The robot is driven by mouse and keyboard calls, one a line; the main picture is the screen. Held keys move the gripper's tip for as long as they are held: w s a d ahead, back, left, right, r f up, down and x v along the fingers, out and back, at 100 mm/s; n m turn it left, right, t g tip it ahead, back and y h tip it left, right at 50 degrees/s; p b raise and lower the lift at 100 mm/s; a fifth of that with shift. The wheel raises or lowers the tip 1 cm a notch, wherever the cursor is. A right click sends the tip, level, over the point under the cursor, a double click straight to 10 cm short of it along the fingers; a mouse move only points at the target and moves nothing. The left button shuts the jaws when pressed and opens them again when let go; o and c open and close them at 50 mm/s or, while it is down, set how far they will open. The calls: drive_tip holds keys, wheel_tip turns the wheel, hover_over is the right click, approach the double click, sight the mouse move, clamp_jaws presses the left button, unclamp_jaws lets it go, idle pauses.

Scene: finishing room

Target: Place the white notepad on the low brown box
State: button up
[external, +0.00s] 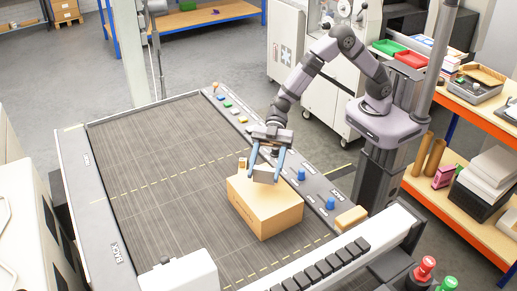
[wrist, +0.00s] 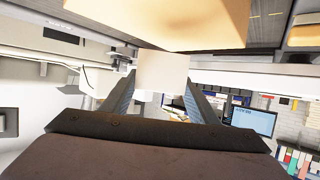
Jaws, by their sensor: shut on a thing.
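My gripper (external: 265,173) is shut on the white notepad (external: 264,175), which looks pale grey-white in the external view. In the wrist view the notepad (wrist: 162,70) sits between my two blue-grey fingers (wrist: 162,95). The low brown box (external: 266,208) stands on the dark slatted table, with its top facing up. The notepad is over the back part of the box's top in the external view. The box (wrist: 190,18) also shows at the top of the wrist view, just past the notepad. I cannot tell whether the notepad touches the box.
A small tan block (external: 242,163) is behind the box. Blue knobs (external: 301,174) line the table's right rail, and a tan block (external: 351,217) lies at its near end. The table surface (external: 150,150) left of the box is clear. A white unit (external: 180,275) stands at the front.

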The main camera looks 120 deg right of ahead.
sight(264, 177)
drive_tip(key=shift+f, duration=1.55)
drive_tip(key=shift+f, duration=0.15)
drive_tip(key=o, duration=1)
drive_tip(key=shift+o, duration=0.2)
drive_tip(key=shift+d+r, duration=0.15)
drive_tip(key=shift+r, duration=0.05)
drive_tip(key=b+v, duration=0.2)
drive_tip(key=v, duration=0.9)
drive_tip(key=shift+s+d+r, duration=0.2)
drive_tip(key=shift+s, duration=0.1)
